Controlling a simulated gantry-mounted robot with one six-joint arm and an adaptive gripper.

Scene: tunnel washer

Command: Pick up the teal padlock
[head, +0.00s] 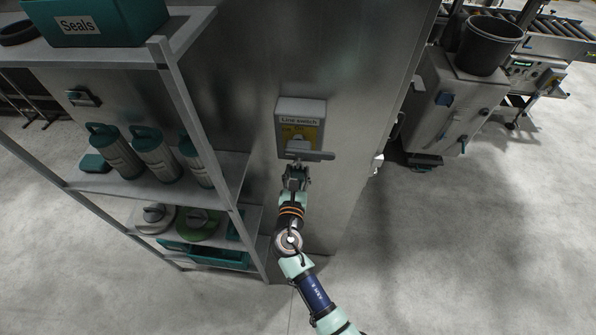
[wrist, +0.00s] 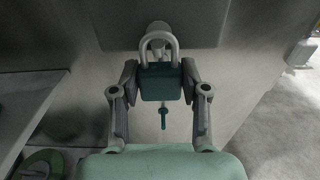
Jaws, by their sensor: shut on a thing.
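The teal padlock (wrist: 161,82) shows in the wrist view with its pale grey shackle (wrist: 160,45) pointing up. My gripper (wrist: 160,80) is shut on the padlock body, one finger on each side. The shackle lies at the pale knob of the switch; I cannot tell whether it is still through it. A small teal key-like piece (wrist: 163,118) hangs below the body. In the head view my gripper (head: 296,172) is right below the handle of the grey "Line switch" box (head: 301,108); the padlock is mostly hidden there.
A metal shelf rack (head: 176,66) stands close on the left, holding a teal "Seals" bin (head: 95,20), several grey canisters (head: 152,158) and a green disc (head: 196,226). The switch is on a steel cabinet wall (head: 240,90). Open floor (head: 450,250) lies to the right.

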